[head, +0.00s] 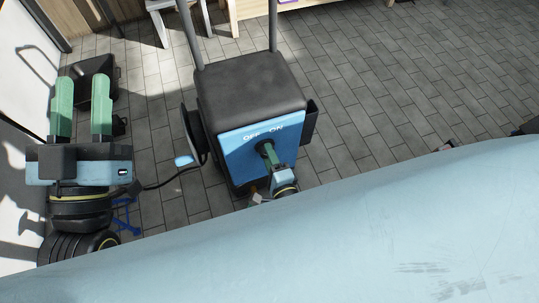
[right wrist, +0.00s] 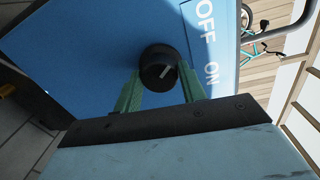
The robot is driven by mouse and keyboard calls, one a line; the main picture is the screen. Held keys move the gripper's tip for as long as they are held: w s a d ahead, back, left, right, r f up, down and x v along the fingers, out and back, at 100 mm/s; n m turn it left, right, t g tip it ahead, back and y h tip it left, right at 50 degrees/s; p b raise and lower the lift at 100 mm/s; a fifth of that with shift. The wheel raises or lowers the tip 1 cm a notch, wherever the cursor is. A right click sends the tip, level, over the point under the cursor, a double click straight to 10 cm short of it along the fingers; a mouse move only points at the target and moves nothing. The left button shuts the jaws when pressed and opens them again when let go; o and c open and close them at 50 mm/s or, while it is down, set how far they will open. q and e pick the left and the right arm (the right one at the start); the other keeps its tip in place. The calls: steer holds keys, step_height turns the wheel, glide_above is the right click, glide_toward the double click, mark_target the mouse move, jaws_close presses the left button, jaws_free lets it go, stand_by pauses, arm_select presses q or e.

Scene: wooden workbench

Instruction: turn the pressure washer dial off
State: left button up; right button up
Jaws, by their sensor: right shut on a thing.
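The pressure washer (head: 250,95) stands on the floor ahead, a black-topped box with a blue front panel marked OFF and ON. Its round black dial (right wrist: 158,62) sits on the panel in the right wrist view, with a pale marker line slanting to the picture's upper right, roughly toward OFF. My left gripper (head: 83,82) is open and empty at the far left, well apart from the washer.
A black hose reel (head: 191,130) is on the washer's left side. A black case (head: 88,72) and dark round weights or wheels show around my left gripper. The grey tiled floor (head: 370,85) right of the washer is clear. My own pale blue body fills the lower foreground.

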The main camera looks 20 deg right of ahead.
arm_select(q)
steer(key=shift+w+f+y, duration=0.1)
steer(key=shift+f+y, duration=0.1)
steer(key=shift+y, duration=0.1)
arm_select(e)
steer(key=shift+n, duration=0.3)
steer(key=o, duration=1)
steer(key=shift+c, duration=0.2)
arm_select(q)
step_height(320, 180, down, 13)
steer(key=a+g+y+p, duration=0.2)
steer(key=g+y+p, duration=0.1)
steer(key=g, duration=0.5)
steer(key=shift+a+r+g, duration=0.2)
steer(key=shift+g, duration=0.2)
arm_select(e)
steer(key=s, duration=1.3)
steer(key=shift+s+d+r, duration=0.25)
steer(key=shift+d+r, duration=0.1)
steer(key=shift+r, duration=0.1)
